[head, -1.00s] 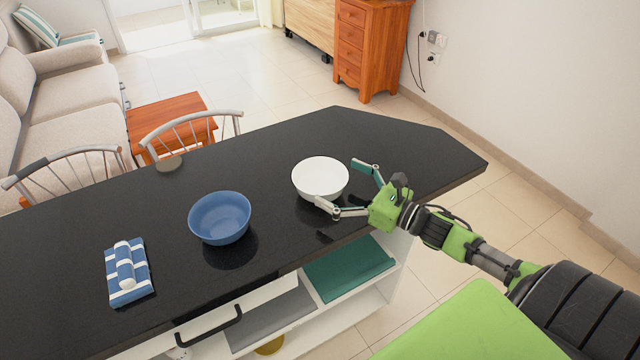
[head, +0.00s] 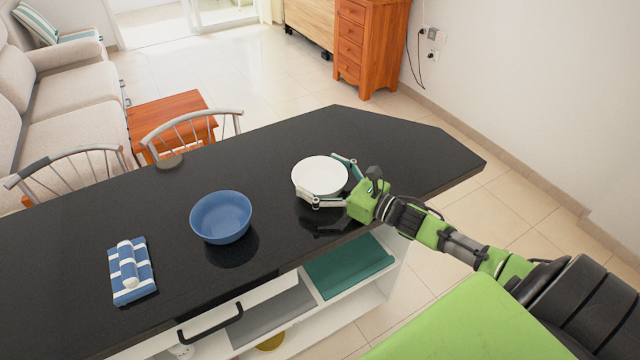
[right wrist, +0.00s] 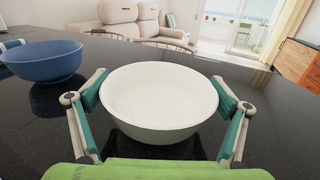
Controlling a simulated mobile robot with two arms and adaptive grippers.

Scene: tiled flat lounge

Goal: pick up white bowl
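The white bowl (head: 320,176) stands upright on the black counter (head: 270,160), near its right part. My right gripper (head: 328,180) is at the bowl's near right side, with its fingers spread around it. In the right wrist view the bowl (right wrist: 158,100) sits between the two open fingers. The left finger looks close to the rim and the right finger is close too; I cannot tell whether either touches. My left gripper is not in view.
A blue bowl (head: 221,217) stands to the left of the white bowl. A blue-and-white striped cloth (head: 131,270) lies at the counter's left. Chairs (head: 190,130) stand behind the counter. The counter is clear to the right of the white bowl.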

